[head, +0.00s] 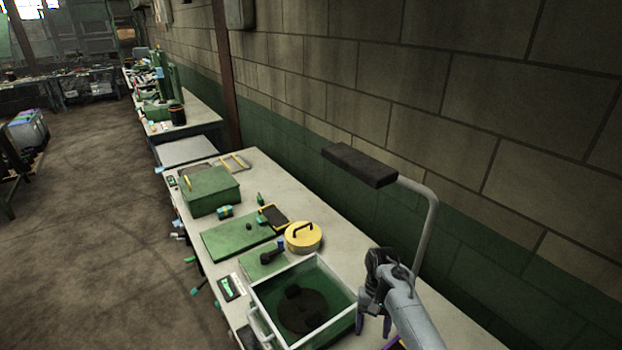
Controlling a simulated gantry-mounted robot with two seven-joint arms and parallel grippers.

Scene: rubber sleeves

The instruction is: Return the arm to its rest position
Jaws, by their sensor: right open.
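My right arm comes in from the lower right in the head view. My right gripper (374,322) is open and points down at the right side of a white-rimmed tray (262,322) on the workbench (330,247). Nothing shows between its fingers. Inside the tray, dark round pieces (293,291) lie on a dark disc over a green floor; they are too dark to tell apart. My left gripper is not in view.
A lamp with a dark head (359,164) on a bent grey pole stands close behind my right gripper. A yellow round lid (304,238), a green box (209,190) and a green board (237,236) sit farther along the bench. A block wall borders the bench.

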